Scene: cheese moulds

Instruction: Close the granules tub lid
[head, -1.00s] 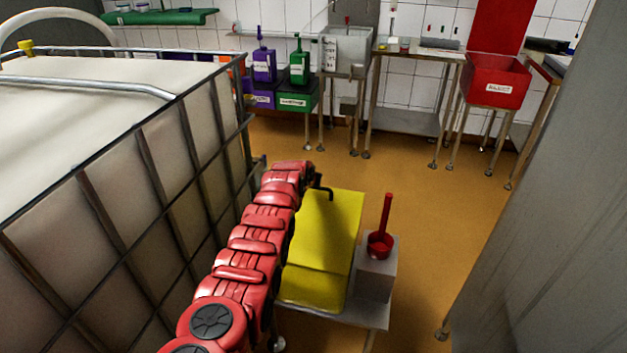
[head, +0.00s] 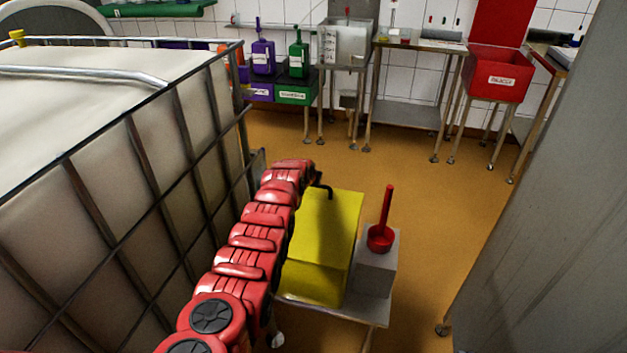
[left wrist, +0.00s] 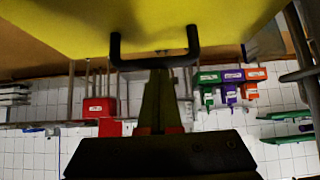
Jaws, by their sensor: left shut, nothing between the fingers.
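The granules tub (head: 318,286) is yellow and stands on a low metal table. Its yellow lid (head: 328,225) covers the top in the head view; whether it sits fully down I cannot tell. A black bar handle (head: 326,190) is at the lid's far edge. It also shows in the left wrist view (left wrist: 155,62), against the yellow lid (left wrist: 70,25). My left gripper (left wrist: 162,75) is shut and empty, its fingertips close to the handle's bar; contact is unclear. In the head view my red arm hides most of that gripper. My right gripper is not in view.
A red scoop (head: 380,238) stands on a grey block (head: 376,272) right of the tub. A large caged white tank (head: 130,190) is close on the left, and a grey panel (head: 545,220) on the right. Orange floor is free beyond the table.

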